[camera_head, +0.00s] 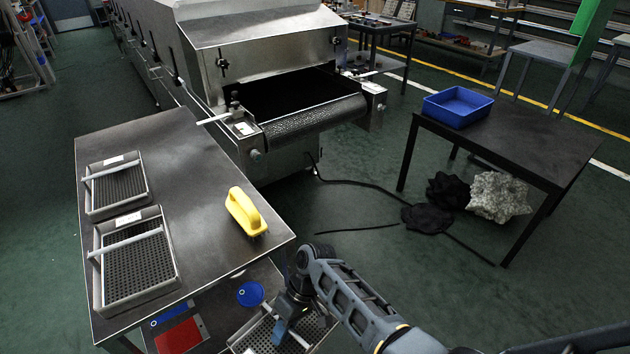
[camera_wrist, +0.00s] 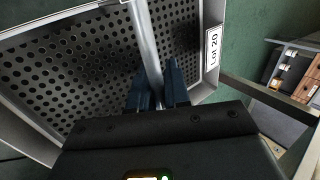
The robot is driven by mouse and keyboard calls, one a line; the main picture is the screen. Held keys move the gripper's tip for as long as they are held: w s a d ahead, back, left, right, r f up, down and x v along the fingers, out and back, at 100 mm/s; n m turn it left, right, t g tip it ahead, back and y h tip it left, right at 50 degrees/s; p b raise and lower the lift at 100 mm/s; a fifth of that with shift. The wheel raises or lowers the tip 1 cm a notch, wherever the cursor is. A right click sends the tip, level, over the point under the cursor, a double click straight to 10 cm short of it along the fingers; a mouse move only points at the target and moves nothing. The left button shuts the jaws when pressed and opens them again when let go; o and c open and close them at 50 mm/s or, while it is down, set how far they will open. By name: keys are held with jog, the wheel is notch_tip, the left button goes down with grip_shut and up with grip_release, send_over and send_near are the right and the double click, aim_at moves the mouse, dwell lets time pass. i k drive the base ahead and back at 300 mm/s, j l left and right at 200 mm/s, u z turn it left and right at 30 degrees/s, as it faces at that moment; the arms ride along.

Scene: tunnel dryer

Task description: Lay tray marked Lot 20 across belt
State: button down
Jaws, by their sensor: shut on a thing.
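The tray marked Lot 20 (camera_wrist: 92,62) fills much of the wrist view; its label (camera_wrist: 212,48) reads "Lot 20" on the right rim. It is a perforated metal tray with a bar handle across it. My gripper (camera_wrist: 158,90) is shut on that bar. In the head view my gripper (camera_head: 284,328) and part of the tray (camera_head: 252,338) are low, beside the steel table's front right corner; my arm hides some of the tray. The dryer's dark mesh belt (camera_head: 315,118) comes out of the metal housing and is bare at its near end.
The steel table (camera_head: 185,165) carries two similar trays (camera_head: 116,186), (camera_head: 133,262) and a yellow handled tool (camera_head: 245,212). Its lower shelf holds a blue round item (camera_head: 250,294) and a red item (camera_head: 180,338). A black table (camera_head: 520,140) with a blue bin (camera_head: 457,106) stands right. Hose lies on the floor.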

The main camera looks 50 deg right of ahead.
aim_at(298, 97)
jog(key=l+z, duration=0.15)
jog(key=l, duration=0.6)
jog(key=i+l, duration=0.15)
jog(key=l, duration=0.2)
jog(key=i+l, duration=0.1)
jog(key=l, duration=0.2)
jog(key=i+l, duration=0.15)
jog(key=l, duration=0.2)
jog(key=i+l, duration=0.15)
jog(key=l, duration=0.15)
jog(key=l+z, duration=0.05)
